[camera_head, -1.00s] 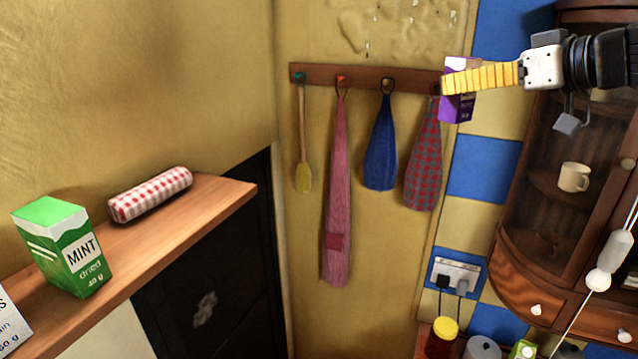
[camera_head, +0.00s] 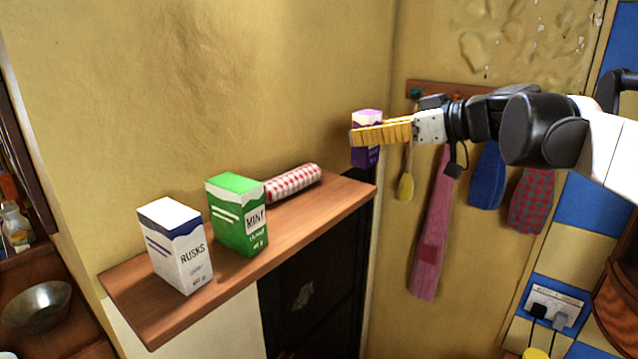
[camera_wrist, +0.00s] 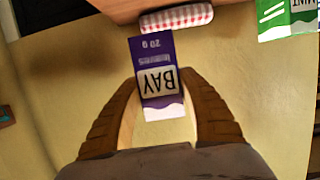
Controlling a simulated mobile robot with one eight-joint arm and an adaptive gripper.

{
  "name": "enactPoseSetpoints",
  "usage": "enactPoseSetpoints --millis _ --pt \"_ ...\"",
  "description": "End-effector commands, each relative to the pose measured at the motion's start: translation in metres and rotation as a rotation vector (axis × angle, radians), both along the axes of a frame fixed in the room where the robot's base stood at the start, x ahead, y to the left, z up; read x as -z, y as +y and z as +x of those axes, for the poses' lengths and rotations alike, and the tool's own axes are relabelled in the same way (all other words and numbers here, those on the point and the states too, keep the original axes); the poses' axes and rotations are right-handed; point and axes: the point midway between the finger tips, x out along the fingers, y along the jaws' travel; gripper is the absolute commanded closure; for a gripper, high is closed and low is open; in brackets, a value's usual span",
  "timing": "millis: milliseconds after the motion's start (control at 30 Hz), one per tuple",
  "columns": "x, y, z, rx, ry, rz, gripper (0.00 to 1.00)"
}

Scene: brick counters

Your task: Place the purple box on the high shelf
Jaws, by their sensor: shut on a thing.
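The purple box (camera_head: 366,156) has a pale top band and shows near the right end of the wooden shelf (camera_head: 160,318) in the head view. My gripper (camera_head: 358,138) with yellow fingers is shut on it, and the fingers hide part of its front. In the wrist view the box (camera_wrist: 156,80) reads BAY, upside down, and sits between the two fingers (camera_wrist: 161,105). The box appears held in the air; I cannot tell its exact gap to the shelf.
The shelf's front strip and right end are bare. Cloths (camera_head: 432,240) hang from a rack on the right. A metal bowl (camera_head: 37,306) is at lower left.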

Motion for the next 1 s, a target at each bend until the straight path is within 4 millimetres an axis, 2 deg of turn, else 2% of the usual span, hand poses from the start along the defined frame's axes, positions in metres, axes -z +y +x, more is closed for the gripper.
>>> enactPoseSetpoints --millis 33,133,333,467,700,1000 --pt "0.006 0.016 -0.002 -0.005 0.0 0.0 0.8" --pt "0.021 0.041 -0.003 -0.006 0.0 -0.001 0.8" --pt "0.042 0.072 -0.004 -0.002 0.0 0.0 0.8" --pt "0.049 0.079 -0.004 -0.001 0.001 0.001 0.8" --pt "0.082 0.078 -0.004 0.0 0.001 0.001 0.8" --pt "0.087 0.078 -0.004 0.0 0.001 0.001 0.8"
